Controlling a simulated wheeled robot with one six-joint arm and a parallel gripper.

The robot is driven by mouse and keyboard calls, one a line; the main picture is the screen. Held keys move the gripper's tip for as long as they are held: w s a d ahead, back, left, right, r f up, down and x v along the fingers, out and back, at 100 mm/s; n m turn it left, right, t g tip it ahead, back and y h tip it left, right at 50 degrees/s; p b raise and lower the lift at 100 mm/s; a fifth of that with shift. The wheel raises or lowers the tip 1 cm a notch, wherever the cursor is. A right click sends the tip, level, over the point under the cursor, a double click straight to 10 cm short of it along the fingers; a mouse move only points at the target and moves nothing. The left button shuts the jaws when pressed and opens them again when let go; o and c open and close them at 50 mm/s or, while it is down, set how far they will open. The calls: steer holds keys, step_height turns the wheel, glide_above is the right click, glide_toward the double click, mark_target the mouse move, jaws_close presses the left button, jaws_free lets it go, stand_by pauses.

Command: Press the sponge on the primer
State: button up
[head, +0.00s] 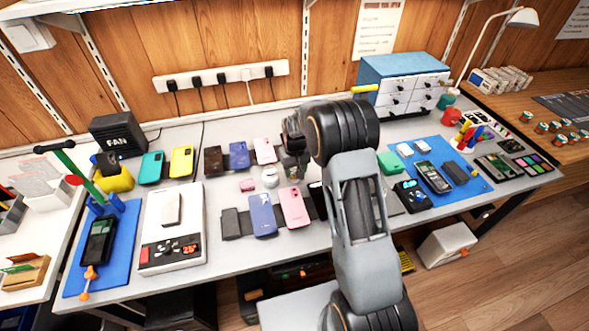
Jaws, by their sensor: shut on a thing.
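My gripper (293,165) is at the end of my arm, over the middle of the table by the two rows of phones. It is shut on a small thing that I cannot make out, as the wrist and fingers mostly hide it. A small white round pot (270,177) stands just left of my gripper. A small pink block (247,185) lies left of the pot, apart from it. I cannot tell for sure which of these is the sponge or the primer.
Phones lie behind and in front of the pot, including a blue phone (239,155) and a pink phone (294,207). A white scale (173,230) and a blue mat (103,250) are at left. A drawer cabinet (400,85) and another blue mat (412,155) are at right.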

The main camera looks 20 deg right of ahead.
steer(key=shift+f+b, duration=0.45)
steer(key=shift+f, duration=0.15)
stand_by(1.4)
steer(key=shift+r, duration=0.1)
steer(key=shift+r+p, duration=2.3)
steer(key=shift+r, duration=1.15)
